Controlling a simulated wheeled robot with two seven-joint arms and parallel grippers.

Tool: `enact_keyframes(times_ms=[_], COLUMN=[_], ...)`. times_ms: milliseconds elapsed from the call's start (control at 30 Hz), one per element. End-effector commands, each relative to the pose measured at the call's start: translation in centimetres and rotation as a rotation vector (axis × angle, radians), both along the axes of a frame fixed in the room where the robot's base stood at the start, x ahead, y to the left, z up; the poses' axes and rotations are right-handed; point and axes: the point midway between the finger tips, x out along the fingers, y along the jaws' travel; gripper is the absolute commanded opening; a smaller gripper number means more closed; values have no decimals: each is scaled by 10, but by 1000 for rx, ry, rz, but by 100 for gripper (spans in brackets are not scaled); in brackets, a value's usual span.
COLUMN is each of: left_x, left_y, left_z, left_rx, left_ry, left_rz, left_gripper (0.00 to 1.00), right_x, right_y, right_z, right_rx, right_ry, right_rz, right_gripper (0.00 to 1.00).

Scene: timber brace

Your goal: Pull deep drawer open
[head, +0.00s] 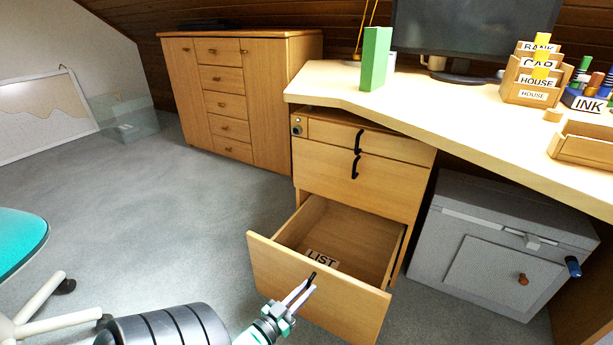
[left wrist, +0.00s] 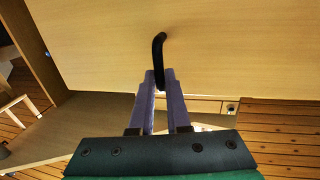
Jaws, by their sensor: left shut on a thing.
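The deep drawer (head: 338,303) is the lowest in the wooden desk pedestal under the desk. It stands pulled well out, and its inside shows in the head view. A card marked LIST (head: 322,259) lies inside on its floor. My left gripper (head: 303,287) is at the drawer front, shut on its black handle (head: 312,277). In the left wrist view the dark handle (left wrist: 158,52) runs down between the two fingers (left wrist: 160,82), with the wooden front behind. My right gripper does not show.
Two closed drawers with black handles (head: 357,153) sit above. A grey cabinet (head: 500,245) stands right of the pedestal. A teal chair (head: 20,240) is at the left edge. Carpet (head: 170,220) is clear between chair and pedestal. The desk top (head: 440,105) overhangs the pedestal.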

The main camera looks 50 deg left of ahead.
Motion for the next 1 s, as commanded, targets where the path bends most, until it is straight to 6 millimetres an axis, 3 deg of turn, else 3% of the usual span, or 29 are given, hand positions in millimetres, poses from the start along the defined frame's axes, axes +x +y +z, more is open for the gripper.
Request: enact_keyframes(times_ms=[467, 500, 567, 867, 1000], left_x=[-2, -2, -2, -2, -17], left_y=[0, 0, 0, 0, -2], left_z=[-1, -1, 0, 0, 1], left_rx=[-1, -1, -1, -1, -3], left_ry=[1, 1, 1, 1, 4], left_rz=[1, 1, 1, 1, 1], left_gripper=[0, 26, 45, 45, 45], right_x=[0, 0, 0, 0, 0], right_y=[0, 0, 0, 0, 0], right_z=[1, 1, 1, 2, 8], right_rx=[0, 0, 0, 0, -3], right_ry=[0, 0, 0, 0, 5], right_rz=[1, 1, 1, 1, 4], right_gripper=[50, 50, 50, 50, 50])
